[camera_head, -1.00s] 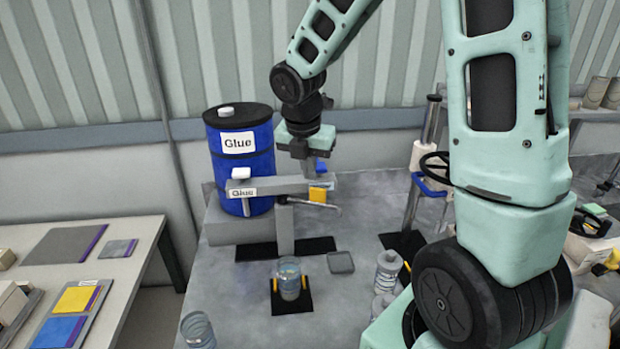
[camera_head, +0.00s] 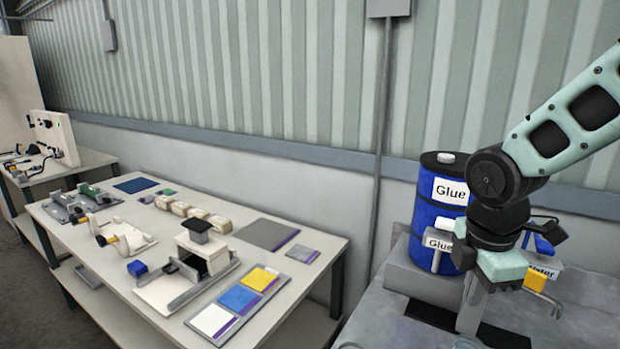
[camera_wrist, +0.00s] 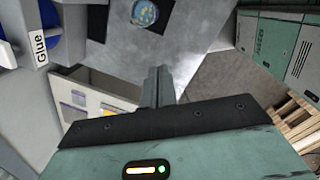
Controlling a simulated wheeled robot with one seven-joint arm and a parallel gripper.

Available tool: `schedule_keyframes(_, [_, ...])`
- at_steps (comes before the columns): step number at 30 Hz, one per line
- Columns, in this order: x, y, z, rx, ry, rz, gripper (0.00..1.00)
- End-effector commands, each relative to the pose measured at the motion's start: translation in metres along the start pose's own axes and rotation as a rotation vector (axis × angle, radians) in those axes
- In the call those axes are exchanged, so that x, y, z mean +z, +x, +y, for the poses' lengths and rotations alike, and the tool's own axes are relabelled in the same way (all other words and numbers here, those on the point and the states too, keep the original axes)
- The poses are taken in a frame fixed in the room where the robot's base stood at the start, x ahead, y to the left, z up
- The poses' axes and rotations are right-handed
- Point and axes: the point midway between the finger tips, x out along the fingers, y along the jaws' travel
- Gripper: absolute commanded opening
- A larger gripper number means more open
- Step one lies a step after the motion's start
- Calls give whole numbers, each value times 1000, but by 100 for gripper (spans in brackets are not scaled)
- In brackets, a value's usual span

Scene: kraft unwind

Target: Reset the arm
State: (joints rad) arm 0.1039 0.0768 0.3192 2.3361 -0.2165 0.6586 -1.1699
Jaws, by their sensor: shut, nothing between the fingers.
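My gripper (camera_head: 490,284) hangs below my mint-green arm at the right of the head view, in front of and to the right of the blue Glue drum (camera_head: 428,212). In the wrist view its two dark fingers (camera_wrist: 157,86) are together with nothing between them. The fingertips are small and partly hidden in the head view. A grey dispenser arm with a second Glue label (camera_head: 438,243) is beside the gripper; I cannot tell whether they touch.
A white-grey table (camera_head: 85,240) at the left holds blue, yellow and white panels, a row of small boxes and fixtures. A Water label (camera_head: 543,272) and a yellow handle (camera_head: 536,281) are close to the gripper. A round clear container (camera_wrist: 145,12) stands on the grey bench.

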Motion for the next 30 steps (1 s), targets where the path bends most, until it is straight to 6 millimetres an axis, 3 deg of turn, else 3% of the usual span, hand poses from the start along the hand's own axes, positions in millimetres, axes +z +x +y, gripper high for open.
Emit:
schedule_keyframes(1, [-26, 15, -19, -6, 74, 20, 0])
schedule_keyframes(6, [-90, 34, -83, -58, 405, 73, 0])
schedule_keyframes(12, [-128, 51, -148, -128, 719, 88, 0])
schedule_keyframes(15, [-136, 55, -167, -151, 813, 85, 0])
schedule_keyframes(19, [-139, 55, -176, -163, 867, 82, 0])
schedule_keyframes(30, [-139, 55, -176, -163, 867, 82, 0])
